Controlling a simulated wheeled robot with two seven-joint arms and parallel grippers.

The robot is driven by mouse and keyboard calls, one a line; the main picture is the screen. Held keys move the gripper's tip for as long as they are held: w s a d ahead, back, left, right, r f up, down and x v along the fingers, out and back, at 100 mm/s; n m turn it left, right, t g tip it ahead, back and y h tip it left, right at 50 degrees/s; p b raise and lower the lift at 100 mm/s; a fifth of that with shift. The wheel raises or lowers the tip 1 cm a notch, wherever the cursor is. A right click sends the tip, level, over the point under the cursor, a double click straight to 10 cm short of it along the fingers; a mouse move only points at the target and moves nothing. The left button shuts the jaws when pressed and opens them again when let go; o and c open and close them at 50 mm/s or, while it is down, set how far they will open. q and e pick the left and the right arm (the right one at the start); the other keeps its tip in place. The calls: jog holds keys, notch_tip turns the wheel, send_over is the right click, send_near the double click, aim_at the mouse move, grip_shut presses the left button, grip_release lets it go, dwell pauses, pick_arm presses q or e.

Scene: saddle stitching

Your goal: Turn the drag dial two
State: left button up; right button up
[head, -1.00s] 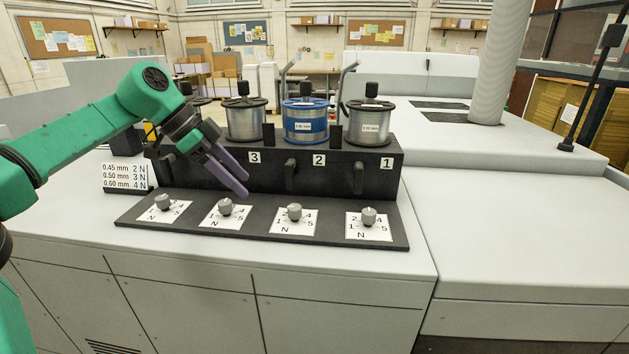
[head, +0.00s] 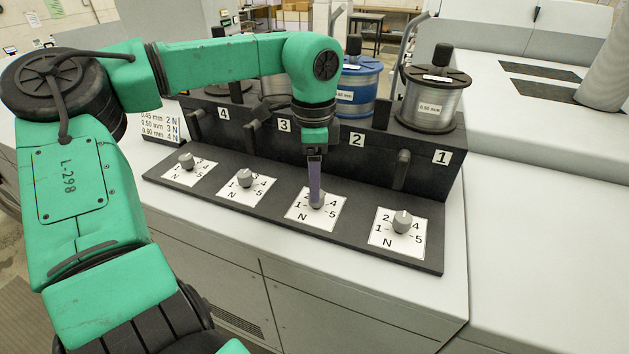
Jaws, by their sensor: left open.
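Several grey drag dials stand on white cards along a black sloped strip (head: 275,222). Drag dial two (head: 318,203) is the second from the right, nearest the "2" label (head: 357,139); its card (head: 327,222) shows N, 1, 4 and 5, and the rest is covered. My left gripper (head: 316,197) points down over this dial, its purple fingers open. The fingers line up in this view and hide most of the knob, so I cannot tell whether they touch it or where it points. My right gripper is not in view.
Dial one (head: 402,221) is to the right; dials three (head: 245,177) and four (head: 186,160) are to the left. Behind stand a black numbered block (head: 425,176), a blue spool (head: 358,90) and a clear spool (head: 428,105). A value card (head: 160,125) is at left.

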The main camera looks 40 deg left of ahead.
pick_arm(q)
jog(key=f, duration=0.1)
jog(key=w+f, duration=0.1)
jog(key=shift+f+p, duration=0.3)
jog(key=shift+f, duration=0.1)
jog(key=shift+s+f, duration=0.15)
jog(key=shift+f, duration=0.1)
jog(key=shift+s+r, duration=0.1)
jog(key=shift+s, duration=0.3)
jog(key=c, duration=0.8)
jog(key=shift+w, duration=0.1)
grip_shut()
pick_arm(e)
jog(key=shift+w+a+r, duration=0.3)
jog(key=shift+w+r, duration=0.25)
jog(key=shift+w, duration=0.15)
